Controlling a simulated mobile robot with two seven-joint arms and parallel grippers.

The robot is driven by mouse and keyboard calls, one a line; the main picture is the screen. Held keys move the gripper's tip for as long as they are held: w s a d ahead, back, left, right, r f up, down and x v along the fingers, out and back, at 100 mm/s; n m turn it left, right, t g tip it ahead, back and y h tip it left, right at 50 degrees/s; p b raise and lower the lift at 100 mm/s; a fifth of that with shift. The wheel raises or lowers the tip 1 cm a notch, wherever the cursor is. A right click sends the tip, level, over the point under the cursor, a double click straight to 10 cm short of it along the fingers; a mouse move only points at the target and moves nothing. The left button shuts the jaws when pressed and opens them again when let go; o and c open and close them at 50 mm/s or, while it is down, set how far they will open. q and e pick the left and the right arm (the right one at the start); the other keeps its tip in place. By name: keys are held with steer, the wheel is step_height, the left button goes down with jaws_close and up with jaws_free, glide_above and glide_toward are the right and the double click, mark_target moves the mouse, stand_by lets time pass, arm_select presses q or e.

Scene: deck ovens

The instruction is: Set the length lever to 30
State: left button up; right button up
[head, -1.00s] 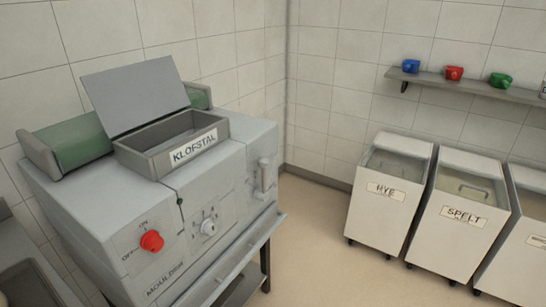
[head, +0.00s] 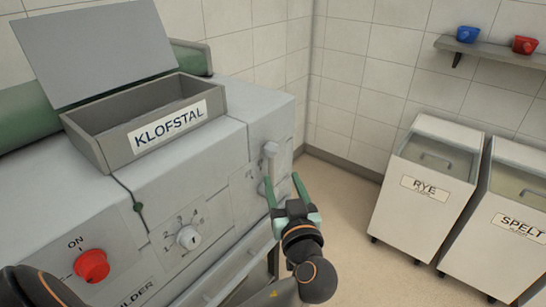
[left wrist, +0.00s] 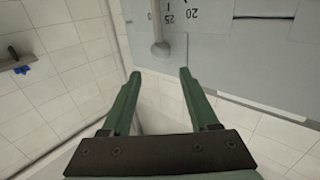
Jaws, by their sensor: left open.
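The length lever (head: 270,150) is a pale handle with a rounded knob on the right part of the moulder's front panel (head: 247,185). In the left wrist view the lever (left wrist: 160,48) hangs from the top beside printed numbers, with 25 and 20 to its right; its exact setting is unclear. My left gripper (head: 280,181) has green fingers, is open and empty, and is in front of the panel just below the lever knob. In the left wrist view its fingertips (left wrist: 160,72) are spread, with the knob between and beyond them, apart from both. My right gripper is not in view.
The moulder also has a red ON knob (head: 91,266), a numbered dial (head: 188,237) and an open hopper labelled KLOFSTAL (head: 95,150). Bins labelled RYE (head: 415,215) and SPELT (head: 510,245) stand right. The floor (head: 345,195) between is clear.

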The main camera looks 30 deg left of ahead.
mark_target(273, 154)
arm_select(q)
steer(key=p+x, duration=0.1)
steer(key=x, duration=1)
steer(key=shift+w+a+p, duration=0.1)
steer(key=shift+p, duration=0.2)
jaws_close()
steer(key=shift+f, duration=0.1)
stand_by(0.8)
